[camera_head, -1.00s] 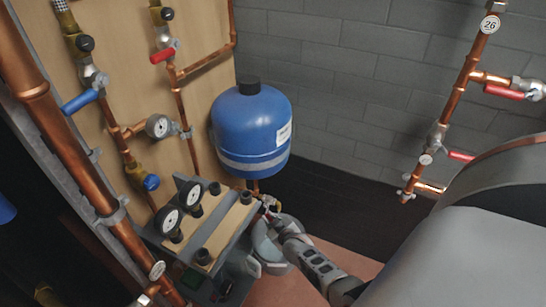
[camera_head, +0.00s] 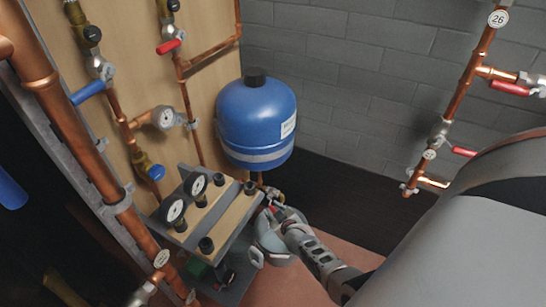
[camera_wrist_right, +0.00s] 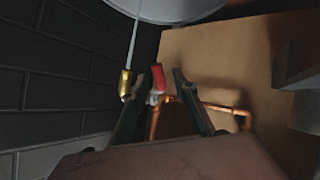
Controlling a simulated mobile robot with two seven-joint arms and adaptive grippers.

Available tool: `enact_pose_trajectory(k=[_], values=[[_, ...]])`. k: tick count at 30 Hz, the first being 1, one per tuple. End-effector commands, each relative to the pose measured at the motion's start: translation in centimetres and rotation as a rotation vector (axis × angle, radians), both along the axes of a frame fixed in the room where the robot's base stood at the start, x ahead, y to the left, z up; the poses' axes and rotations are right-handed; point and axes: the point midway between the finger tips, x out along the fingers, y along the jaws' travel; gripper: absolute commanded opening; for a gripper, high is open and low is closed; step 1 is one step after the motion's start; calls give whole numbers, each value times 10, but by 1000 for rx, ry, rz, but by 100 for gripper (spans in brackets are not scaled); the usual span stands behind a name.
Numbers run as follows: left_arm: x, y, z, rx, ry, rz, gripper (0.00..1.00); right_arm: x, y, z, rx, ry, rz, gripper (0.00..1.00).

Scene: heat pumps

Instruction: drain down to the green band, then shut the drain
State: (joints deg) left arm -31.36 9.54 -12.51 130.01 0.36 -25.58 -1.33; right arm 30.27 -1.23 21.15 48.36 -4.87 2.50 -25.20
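My right gripper (camera_head: 272,212) is at the pipework under the blue vessel (camera_head: 257,118). In the right wrist view its two fingers (camera_wrist_right: 160,84) stand apart on either side of a red lever handle (camera_wrist_right: 157,78); contact cannot be told. A brass outlet (camera_wrist_right: 125,85) sits beside the fingers. A thin pale line, like a water stream, runs from it toward a pale round shape (camera_wrist_right: 168,8) at the top edge. Two dial gauges (camera_head: 174,210) (camera_head: 195,184) sit on the wooden-topped unit; their needles and any green band are too small to read. My left gripper is out of view.
Copper pipes with red and blue levers (camera_head: 87,93) run up the wooden board (camera_head: 215,85) at left. Another copper pipe with a tag marked 26 (camera_head: 498,18) stands at right on the grey block wall (camera_head: 345,75). My right arm covers the lower right.

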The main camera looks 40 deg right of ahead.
Motion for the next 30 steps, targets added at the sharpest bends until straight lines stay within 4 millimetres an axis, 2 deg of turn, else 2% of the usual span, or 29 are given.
enact_pose_trajectory(k=[8, 18, 24, 30], values=[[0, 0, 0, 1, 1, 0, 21, 0, 0, 19, -2, -1, 2, 28], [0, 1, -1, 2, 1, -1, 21, 0, 0, 68, 0, -3, 0, 28], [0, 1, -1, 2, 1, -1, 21, 0, 0, 90, 0, -2, 1, 28], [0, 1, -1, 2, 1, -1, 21, 0, 1, 99, 1, 0, 1, 28]])
